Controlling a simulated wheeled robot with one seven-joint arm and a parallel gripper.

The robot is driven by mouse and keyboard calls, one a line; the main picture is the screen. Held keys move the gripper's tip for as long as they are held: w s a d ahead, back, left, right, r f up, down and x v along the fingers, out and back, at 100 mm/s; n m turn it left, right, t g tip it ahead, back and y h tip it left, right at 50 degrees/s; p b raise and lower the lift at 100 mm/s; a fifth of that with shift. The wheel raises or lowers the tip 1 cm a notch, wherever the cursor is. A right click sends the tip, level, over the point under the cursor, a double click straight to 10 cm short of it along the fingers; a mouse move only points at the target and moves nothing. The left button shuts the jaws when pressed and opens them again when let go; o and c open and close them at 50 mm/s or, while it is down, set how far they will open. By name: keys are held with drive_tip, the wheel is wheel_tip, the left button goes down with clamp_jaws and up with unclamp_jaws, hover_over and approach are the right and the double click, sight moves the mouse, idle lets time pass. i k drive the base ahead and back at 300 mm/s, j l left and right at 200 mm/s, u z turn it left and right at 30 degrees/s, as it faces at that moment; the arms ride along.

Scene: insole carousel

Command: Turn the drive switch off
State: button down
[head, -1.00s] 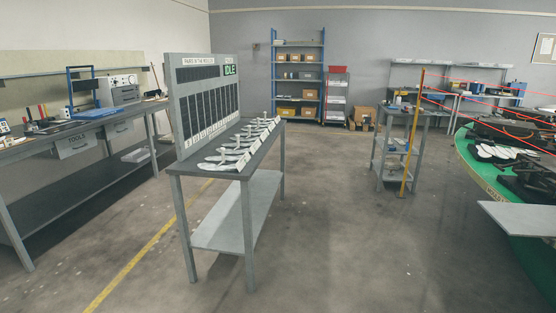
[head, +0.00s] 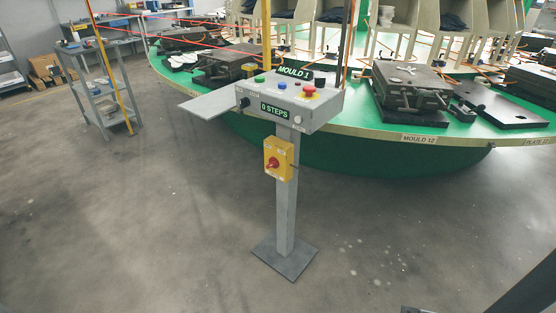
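A grey control pedestal stands in the middle of the head view, with a sloped control box (head: 315,112) on top. On its post is a yellow switch box (head: 279,160) with a red rotary knob (head: 272,163). This looks like the drive switch, but its small labels are too small to read, so I cannot tell its position. The control box has a green button (head: 260,79), a blue button (head: 282,86), a red mushroom button (head: 309,90), a black knob (head: 320,78) and a display (head: 276,111) reading "0 STEPS". My gripper is not in view.
A green carousel (head: 350,157) with moulds curves behind the pedestal. A grey shelf plate (head: 212,105) juts out left of the control box. A grey trolley (head: 95,90) and a yellow post (head: 108,65) stand at the left. The floor before the pedestal is clear.

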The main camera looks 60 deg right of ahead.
sight(273, 162)
drive_tip(key=i+l, duration=0.75)
